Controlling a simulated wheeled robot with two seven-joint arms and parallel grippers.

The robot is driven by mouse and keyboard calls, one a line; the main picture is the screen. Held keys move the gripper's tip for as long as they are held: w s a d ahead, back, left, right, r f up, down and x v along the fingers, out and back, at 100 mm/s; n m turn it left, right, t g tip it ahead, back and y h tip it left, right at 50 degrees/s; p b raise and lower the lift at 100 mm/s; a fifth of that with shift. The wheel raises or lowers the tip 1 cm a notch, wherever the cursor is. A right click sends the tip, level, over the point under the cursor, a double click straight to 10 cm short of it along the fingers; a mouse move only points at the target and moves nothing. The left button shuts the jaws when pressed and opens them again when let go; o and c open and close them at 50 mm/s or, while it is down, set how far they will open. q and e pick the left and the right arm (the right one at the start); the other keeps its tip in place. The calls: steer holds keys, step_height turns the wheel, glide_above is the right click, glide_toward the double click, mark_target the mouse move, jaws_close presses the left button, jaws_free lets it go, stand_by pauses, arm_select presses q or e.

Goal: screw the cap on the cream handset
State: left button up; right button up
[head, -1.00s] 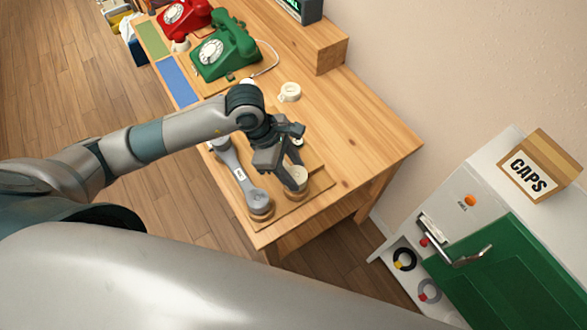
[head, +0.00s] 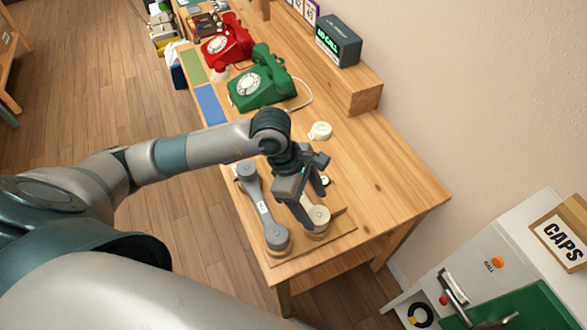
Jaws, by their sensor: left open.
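The cream handset (head: 319,215) lies on a wooden board (head: 342,234) near the table's front corner. Its round near end shows on a wooden rest; much of the rest of it is hidden behind my left gripper. My left gripper (head: 314,209) is open and points down over that near end, one finger on its left side. Whether it touches the handset I cannot tell. I cannot make out whether a cap sits on the handset's end. A box labelled CAPS (head: 563,240) stands on the white cabinet at the right. My right gripper is not in view.
A grey handset (head: 261,208) lies left of the cream one. A cream ring-shaped item (head: 320,131) lies behind. Green (head: 262,85) and red (head: 226,42) phones and a dark display box (head: 338,40) stand farther back. The table's right side is clear.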

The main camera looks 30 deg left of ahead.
arm_select(q)
steer(key=b+v, duration=0.3)
steer(key=v, duration=1.1)
steer(key=shift+a+r+b, duration=0.2)
steer(key=shift+r+b, duration=0.05)
steer(key=shift+b, duration=0.1)
steer(key=shift+c, duration=0.4)
